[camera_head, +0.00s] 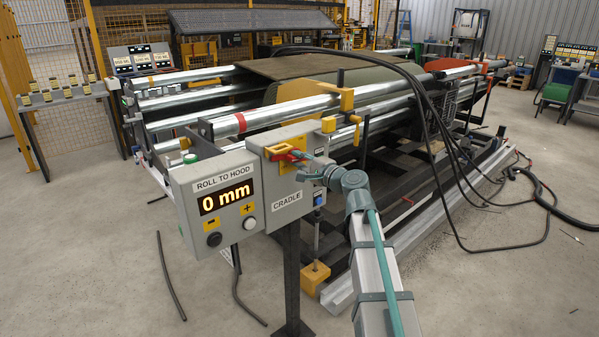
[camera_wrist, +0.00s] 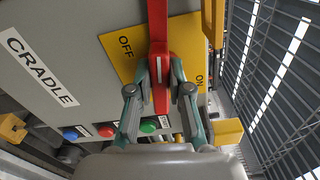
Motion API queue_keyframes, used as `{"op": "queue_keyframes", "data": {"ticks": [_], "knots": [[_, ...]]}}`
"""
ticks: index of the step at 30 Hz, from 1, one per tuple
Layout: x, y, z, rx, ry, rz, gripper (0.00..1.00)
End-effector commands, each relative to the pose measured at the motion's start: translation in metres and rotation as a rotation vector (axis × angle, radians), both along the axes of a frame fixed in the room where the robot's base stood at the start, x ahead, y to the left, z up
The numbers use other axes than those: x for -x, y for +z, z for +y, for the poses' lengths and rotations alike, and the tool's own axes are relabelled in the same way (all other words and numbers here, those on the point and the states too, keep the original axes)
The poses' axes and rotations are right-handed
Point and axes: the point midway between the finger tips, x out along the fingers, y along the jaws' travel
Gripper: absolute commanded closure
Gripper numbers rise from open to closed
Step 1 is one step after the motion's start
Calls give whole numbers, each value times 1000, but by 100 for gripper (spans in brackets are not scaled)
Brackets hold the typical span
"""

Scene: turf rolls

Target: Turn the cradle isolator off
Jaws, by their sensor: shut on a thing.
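The cradle isolator has a red handle (camera_wrist: 160,45) on a yellow plate (camera_wrist: 118,62) marked OFF and ON, on a grey box labelled CRADLE. In the wrist view the handle runs up the picture, with OFF to its left and ON to its lower right. My gripper (camera_wrist: 161,88) is shut on the handle, one finger on each side. In the head view the red handle (camera_head: 285,155) shows against the yellow plate (camera_head: 280,144), and my gripper (camera_head: 303,164) reaches it from the right. The handle's pivot is not clear.
Left of the isolator is a ROLL TO HOOD display (camera_head: 227,198) reading 0 mm. Blue, red and green buttons (camera_wrist: 148,125) sit below the plate in the wrist view. Rollers (camera_head: 270,115) and black cables (camera_head: 450,170) lie behind. Open floor is at front left.

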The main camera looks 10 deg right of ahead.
Motion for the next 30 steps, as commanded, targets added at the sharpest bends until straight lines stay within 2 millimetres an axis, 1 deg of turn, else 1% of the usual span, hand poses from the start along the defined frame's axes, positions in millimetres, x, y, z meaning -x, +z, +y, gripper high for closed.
{"op": "queue_keyframes", "data": {"ticks": [1,6,12,27,28,30], "knots": [[0,-5,0,28,0,-17,100],[0,-5,0,106,0,-62,100],[0,-4,0,159,0,-92,100],[0,-2,0,177,0,-102,100],[0,-2,0,177,0,-102,80],[0,-2,0,176,0,-102,68]]}}
